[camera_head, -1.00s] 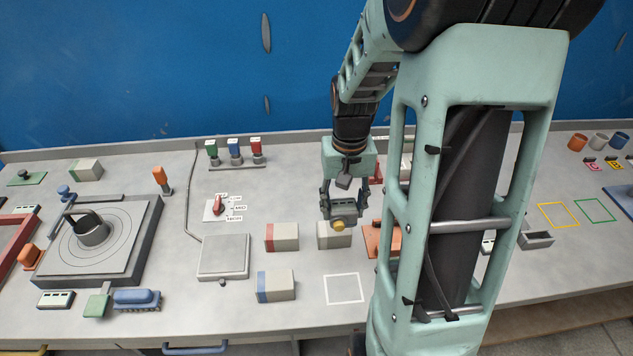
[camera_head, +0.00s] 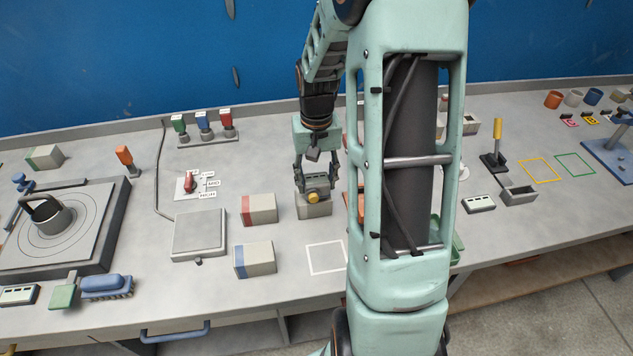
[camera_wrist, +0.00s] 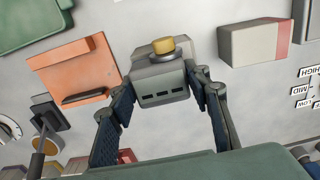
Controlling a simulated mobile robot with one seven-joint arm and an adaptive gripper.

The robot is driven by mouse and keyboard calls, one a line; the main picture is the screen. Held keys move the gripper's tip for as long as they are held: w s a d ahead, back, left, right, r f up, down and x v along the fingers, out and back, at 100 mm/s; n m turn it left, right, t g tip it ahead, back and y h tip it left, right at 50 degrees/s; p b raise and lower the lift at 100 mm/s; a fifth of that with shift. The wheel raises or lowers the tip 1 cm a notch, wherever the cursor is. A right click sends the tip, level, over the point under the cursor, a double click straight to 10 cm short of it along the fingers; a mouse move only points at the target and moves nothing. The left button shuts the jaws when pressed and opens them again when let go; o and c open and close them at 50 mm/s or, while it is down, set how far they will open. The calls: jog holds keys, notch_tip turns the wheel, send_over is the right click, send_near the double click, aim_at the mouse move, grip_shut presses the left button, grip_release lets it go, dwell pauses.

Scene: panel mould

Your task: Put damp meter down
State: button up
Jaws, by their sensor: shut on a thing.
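My gripper (camera_head: 313,190) points down over the bench and is shut on a small grey box with a yellow knob, which I take to be the damp meter. In the wrist view the meter (camera_wrist: 163,92) shows dark slots on its near face and sits between the fingertips. A plain light-grey block (camera_head: 316,211) is right behind or under it. I cannot tell whether the two touch. A white square outline (camera_head: 327,257) is on the bench in front of the gripper, partly near my arm.
A red-striped block (camera_head: 259,209) and a blue-striped block (camera_head: 254,260) lie to the left. A flat grey plate (camera_head: 199,235) is further left. In the wrist view an orange item (camera_wrist: 75,72) stands close to the left finger. My arm hides much of the bench right of the gripper.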

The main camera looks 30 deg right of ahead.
aim_at(316, 179)
jog(key=shift+f, duration=0.1)
jog(key=o, duration=1.5)
notch_tip(316, 179, up, 12)
jog(key=shift+r, duration=0.2)
